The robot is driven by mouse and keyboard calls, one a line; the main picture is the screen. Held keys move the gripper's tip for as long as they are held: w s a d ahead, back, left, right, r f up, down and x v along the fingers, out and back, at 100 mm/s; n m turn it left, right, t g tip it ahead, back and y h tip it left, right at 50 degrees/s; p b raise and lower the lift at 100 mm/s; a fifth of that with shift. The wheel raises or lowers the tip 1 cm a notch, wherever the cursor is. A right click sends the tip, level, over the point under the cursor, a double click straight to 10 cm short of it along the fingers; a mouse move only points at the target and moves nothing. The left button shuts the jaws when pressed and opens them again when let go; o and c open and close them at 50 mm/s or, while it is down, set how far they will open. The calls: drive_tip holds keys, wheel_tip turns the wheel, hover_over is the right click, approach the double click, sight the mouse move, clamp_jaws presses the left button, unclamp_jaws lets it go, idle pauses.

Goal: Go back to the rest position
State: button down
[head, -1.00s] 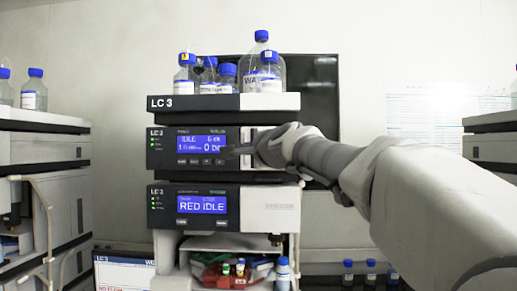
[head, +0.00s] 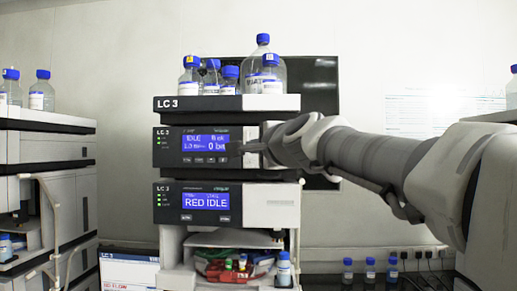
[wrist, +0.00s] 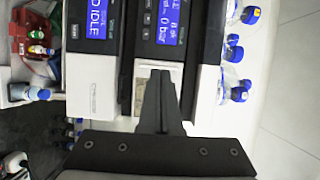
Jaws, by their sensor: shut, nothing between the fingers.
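My gripper (head: 240,147) is in front of the upper module of the LC 3 column stack (head: 228,103), just right of its blue display (head: 206,146), which reads IDLE and 0 bar. In the wrist view my gripper (wrist: 160,73) is shut and empty, its fingers together, pointing at the stack's front. Whether the fingertips touch the panel cannot be told. My arm reaches in from the right of the head view and hides part of the upper module. The lower module's display (head: 205,201) reads RED IDLE.
Blue-capped bottles (head: 263,68) stand on top of the stack. A red tray (head: 226,275) with small vials sits in the bottom bay. Other stacks stand at left (head: 45,160) and far right. Several small bottles (head: 370,270) stand at the lower right. A dark screen (head: 322,85) is behind.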

drive_tip(key=s+d+f+n+g+h, duration=0.2)
drive_tip(key=s+d+f+n+g, duration=0.1)
drive_tip(key=s+f, duration=0.7)
drive_tip(key=s+d+f+n+g+h, duration=0.2)
drive_tip(key=s+d+f+n+g, duration=0.2)
drive_tip(key=f, duration=1.1)
drive_tip(key=s+d+f+n+g+h, duration=0.3)
drive_tip(key=s+d+f+n, duration=0.3)
drive_tip(key=s, duration=1)
drive_tip(key=d+f, duration=0.3)
drive_tip(key=f, duration=0.3)
drive_tip(key=shift+s+d+f+n+g, duration=0.2)
drive_tip(key=shift+d+f+n+g, duration=0.1)
drive_tip(key=shift+d+f+g, duration=0.1)
